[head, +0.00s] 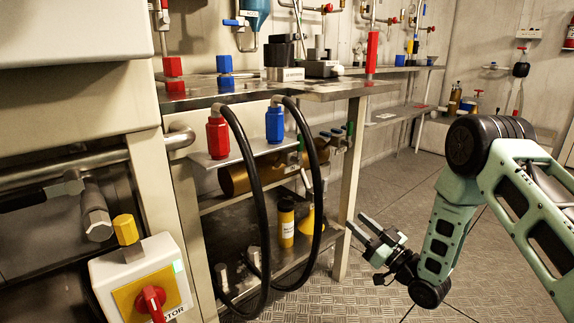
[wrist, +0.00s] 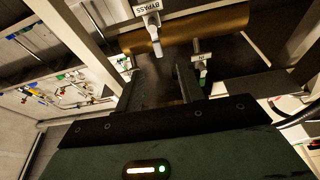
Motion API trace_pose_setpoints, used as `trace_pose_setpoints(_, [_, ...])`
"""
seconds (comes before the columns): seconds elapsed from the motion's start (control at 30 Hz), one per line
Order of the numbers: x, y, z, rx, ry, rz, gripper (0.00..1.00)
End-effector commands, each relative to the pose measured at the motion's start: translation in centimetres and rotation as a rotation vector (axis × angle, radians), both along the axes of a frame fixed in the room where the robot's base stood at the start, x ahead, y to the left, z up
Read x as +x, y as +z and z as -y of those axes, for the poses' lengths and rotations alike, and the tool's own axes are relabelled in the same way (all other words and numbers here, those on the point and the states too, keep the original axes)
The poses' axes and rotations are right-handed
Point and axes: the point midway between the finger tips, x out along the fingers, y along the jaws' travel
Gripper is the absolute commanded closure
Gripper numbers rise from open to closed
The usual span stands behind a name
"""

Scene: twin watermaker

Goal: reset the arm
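My arm comes in from the right of the head view, and my gripper (head: 357,224) is low, just right of the metal bench's front leg (head: 349,185). Its two fingers point up and left and stand apart with nothing between them. In the wrist view my gripper (wrist: 163,75) also shows two dark, separated fingers. Beyond them are a brass cylinder (wrist: 190,30) and a white tag reading BYPASS (wrist: 147,7). I cannot tell the exact gap between my fingers and the bench.
The metal bench (head: 330,90) has red and blue fittings, and black hoses (head: 250,190) hang in front of its lower shelves. A yellow bottle (head: 286,222) stands on the low shelf. A motor switch box (head: 142,282) is at the lower left. Bare floor (head: 395,180) lies behind my gripper.

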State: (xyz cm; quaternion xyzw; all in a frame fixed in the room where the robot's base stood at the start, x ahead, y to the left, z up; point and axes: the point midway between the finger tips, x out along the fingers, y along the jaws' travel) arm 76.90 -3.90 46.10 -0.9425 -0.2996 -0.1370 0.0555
Motion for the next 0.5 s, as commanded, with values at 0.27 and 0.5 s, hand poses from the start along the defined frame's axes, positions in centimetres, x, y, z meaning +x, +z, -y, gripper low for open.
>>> trace_pose_setpoints(0.27, [1.2,5.8,-7.9,-0.263,-0.015,-0.311,0.62])
trace_pose_setpoints(0.5, [-4.2,9.3,-12.4,-0.484,-0.013,-0.634,0.62])
